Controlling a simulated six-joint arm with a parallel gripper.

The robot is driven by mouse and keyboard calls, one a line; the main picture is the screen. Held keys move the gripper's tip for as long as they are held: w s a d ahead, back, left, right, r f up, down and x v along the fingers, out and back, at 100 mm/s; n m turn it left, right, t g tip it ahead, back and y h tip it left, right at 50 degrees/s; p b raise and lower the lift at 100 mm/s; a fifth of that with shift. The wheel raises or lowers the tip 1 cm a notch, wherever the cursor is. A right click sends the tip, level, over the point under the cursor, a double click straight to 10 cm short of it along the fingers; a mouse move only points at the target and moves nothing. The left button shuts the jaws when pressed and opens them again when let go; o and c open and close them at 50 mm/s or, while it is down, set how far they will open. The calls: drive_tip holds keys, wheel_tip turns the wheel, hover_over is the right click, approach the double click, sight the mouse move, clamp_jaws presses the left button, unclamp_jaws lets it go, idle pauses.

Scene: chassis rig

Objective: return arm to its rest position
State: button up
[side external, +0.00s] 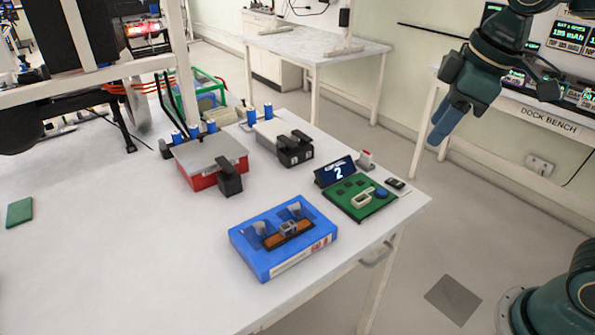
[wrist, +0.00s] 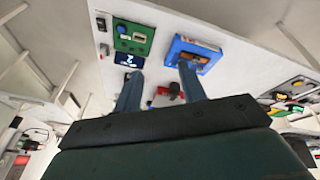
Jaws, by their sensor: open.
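My gripper (side external: 443,124) is at the upper right of the side external view, raised in the air to the right of the white table (side external: 130,265) and clear of it. In the wrist view my gripper (wrist: 160,85) has its two blue fingers apart with nothing between them. It touches nothing.
A blue tray (side external: 262,272) with parts in it lies near the table's front edge. A red-sided box (side external: 205,165) and a grey-white block (side external: 272,140) stand behind. Open floor (side external: 480,210) lies below my gripper.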

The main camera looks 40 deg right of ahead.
drive_tip(key=s+d+f+m+t, duration=0.1)
drive_tip(key=s+m, duration=0.2)
drive_tip(key=s, duration=0.2)
drive_tip(key=s+d+f+m, duration=0.1)
drive_tip(key=s+f+m, duration=0.1)
drive_tip(key=s, duration=0.3)
drive_tip(key=shift+s+d+f+m+t, duration=0.15)
drive_tip(key=shift+d+f+m+t, duration=0.1)
drive_tip(key=shift+d+m+t, duration=0.2)
